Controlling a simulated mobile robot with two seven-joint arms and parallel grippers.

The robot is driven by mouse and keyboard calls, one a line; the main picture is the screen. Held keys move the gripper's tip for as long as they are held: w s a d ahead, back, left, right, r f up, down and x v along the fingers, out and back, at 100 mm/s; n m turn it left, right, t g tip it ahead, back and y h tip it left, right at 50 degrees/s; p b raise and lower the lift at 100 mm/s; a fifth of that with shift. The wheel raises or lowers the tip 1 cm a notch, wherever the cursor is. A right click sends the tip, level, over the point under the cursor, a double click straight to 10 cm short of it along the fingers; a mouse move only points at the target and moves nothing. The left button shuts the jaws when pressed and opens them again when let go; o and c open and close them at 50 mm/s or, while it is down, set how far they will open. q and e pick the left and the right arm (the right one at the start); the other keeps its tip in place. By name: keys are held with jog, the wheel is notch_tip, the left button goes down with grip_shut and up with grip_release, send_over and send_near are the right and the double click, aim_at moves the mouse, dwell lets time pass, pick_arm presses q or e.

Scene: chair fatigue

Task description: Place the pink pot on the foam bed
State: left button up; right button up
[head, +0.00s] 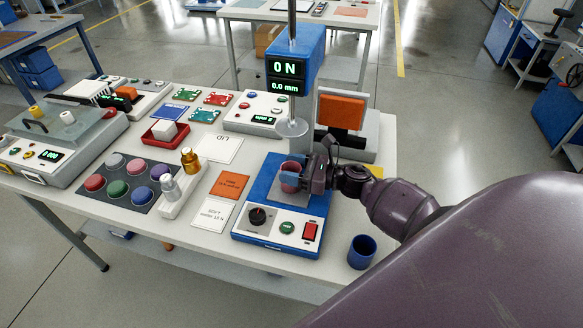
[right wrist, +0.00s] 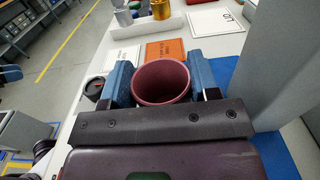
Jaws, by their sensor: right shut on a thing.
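The pink pot (head: 290,178) is at the blue press (head: 270,236), below its round plate (head: 292,127). My right gripper (head: 304,176) is shut on it from the right. In the right wrist view the pot (right wrist: 161,82) is upright and looks empty, with a blue finger on each side. I cannot tell whether its bottom touches the press bed. No label marks a foam bed, so I cannot tell which surface it is. A dark mat (head: 117,197) at the left holds several coloured round pieces. My left gripper is not in view.
A blue cup (head: 362,251) stands near the table's front right edge. White and orange cards (head: 230,186) lie left of the press. A white holder (head: 184,200) carries silver and gold weights. An orange pad (head: 340,111) stands behind the press. The press column rises close to my gripper.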

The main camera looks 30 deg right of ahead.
jog(key=shift+f, duration=0.2)
jog(key=o, duration=0.9)
jog(key=shift+r, duration=0.2)
jog(key=shift+s+d+f, duration=0.1)
jog(key=shift+s+d, duration=0.15)
jog(key=shift+d, duration=0.05)
jog(key=b+v, duration=0.2)
jog(key=v, duration=0.8)
jog(key=shift+s+d+b, duration=0.35)
jog(key=shift+s+d, duration=0.05)
jog(key=shift+s, duration=0.1)
